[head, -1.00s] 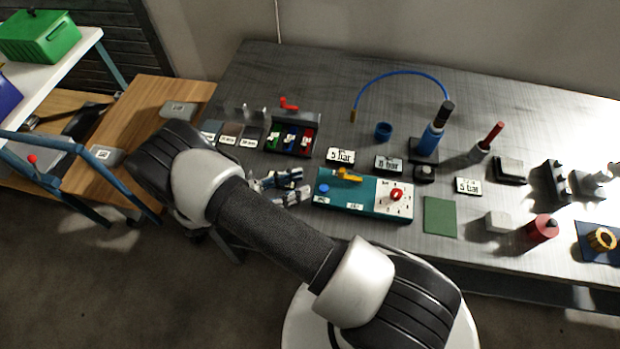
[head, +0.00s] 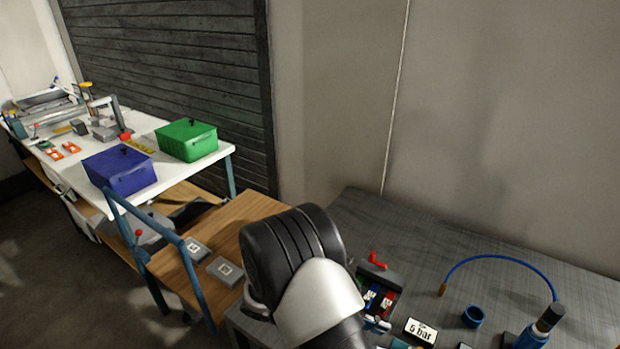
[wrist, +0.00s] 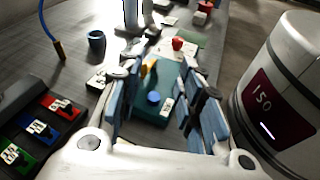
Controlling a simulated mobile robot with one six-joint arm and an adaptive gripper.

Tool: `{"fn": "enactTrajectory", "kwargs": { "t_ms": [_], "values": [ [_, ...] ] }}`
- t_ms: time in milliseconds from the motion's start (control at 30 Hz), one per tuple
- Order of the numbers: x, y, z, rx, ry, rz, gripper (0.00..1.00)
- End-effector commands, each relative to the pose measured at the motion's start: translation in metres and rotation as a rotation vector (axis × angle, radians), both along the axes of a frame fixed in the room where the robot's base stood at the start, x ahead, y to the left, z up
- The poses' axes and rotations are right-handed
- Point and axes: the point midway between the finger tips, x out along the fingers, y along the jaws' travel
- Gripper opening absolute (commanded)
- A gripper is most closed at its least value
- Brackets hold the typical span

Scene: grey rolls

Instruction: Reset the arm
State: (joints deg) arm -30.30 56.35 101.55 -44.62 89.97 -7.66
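My gripper (wrist: 160,92) is open and empty in the wrist view, with a wide gap between its two bluish fingers. A teal panel (wrist: 168,88) with a blue button (wrist: 153,98), a yellow lever (wrist: 150,68) and a red knob (wrist: 178,43) shows between and beyond the fingers. I cannot tell the height of the fingers above it. In the head view my arm (head: 305,270) reaches up from the bottom edge and hides most of the gripper; only a bit of it shows beside the arm.
A tray of green, blue and red pieces (wrist: 40,128) lies left of the gripper, near a blue cup (wrist: 96,42). Green (head: 187,140) and blue (head: 120,170) boxes stand on a white table at left.

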Motion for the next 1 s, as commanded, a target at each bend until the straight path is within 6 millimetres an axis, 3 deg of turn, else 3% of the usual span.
{"fn": "enactTrajectory", "kwargs": {
  "t_ms": [33,100,400,700,1000],
  "values": [
    [-0.003,-0.004,0.019,0.058,-0.051,-0.051,0.34],
    [-0.01,-0.009,0.039,0.137,-0.115,-0.12,0.34],
    [-0.05,-0.022,0.111,0.462,-0.426,-0.389,0.34],
    [-0.097,-0.022,0.164,0.767,-0.785,-0.619,0.34],
    [-0.133,-0.012,0.198,1.04,-1.165,-0.789,0.34]
  ]
}}
